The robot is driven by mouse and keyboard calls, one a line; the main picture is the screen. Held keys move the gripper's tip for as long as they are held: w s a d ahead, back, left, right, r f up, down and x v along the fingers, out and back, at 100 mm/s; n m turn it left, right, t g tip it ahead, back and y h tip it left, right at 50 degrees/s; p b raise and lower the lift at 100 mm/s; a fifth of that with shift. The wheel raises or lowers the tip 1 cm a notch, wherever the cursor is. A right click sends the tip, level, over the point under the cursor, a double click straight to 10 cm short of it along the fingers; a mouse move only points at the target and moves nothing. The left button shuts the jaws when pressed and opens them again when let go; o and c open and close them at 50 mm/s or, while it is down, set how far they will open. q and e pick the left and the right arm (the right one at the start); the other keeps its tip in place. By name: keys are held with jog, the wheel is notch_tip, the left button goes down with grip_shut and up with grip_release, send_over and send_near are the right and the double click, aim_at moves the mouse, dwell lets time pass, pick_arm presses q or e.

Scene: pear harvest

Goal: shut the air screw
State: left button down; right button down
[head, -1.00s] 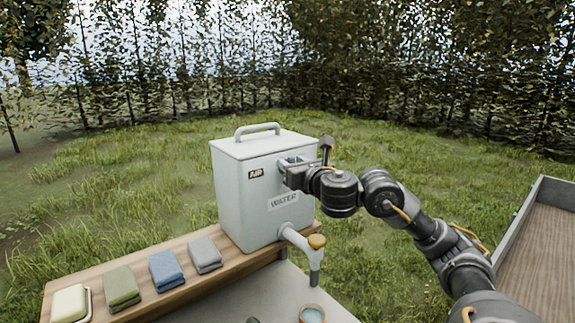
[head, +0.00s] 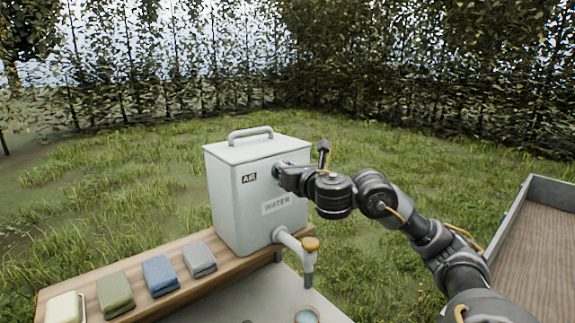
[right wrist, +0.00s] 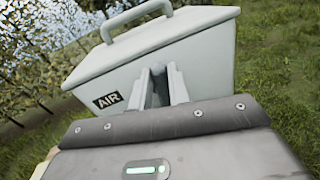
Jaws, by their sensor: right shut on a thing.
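The pale water tank (head: 236,190) stands on a wooden shelf, with an AIR label (head: 249,179) and a WATER label (head: 277,205). My right gripper (head: 281,171) is at the upper part of the tank's labelled face, right of the AIR label. It is shut on the air screw, which its fingers mostly hide. In the right wrist view, the two fingers (right wrist: 160,85) close together against the tank face, beside the AIR label (right wrist: 108,100). My left gripper is not in view.
Folded cloths (head: 160,275) and a soap-like block (head: 64,308) lie on the shelf (head: 225,266). A wooden-floored trailer bed (head: 535,250) is at right.

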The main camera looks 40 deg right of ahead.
jog(key=shift+d+f+m+g+y+p, duration=0.5)
jog(key=shift+m+p, duration=0.85)
jog(key=shift+m, duration=1)
jog(key=shift+d+f+m+g+y+p, duration=0.2)
jog(key=shift+m+y+p, duration=0.5)
jog(key=shift+m+p, duration=1.2)
jog(key=shift+d+f+m+g+y+p, duration=0.2)
jog(key=shift+d+m+y+p, duration=0.5)
jog(key=shift+m, duration=2.15)
jog(key=shift+a+f, duration=0.1)
jog(key=shift+a, duration=0.15)
jog(key=c, duration=1.3)
grip_release()
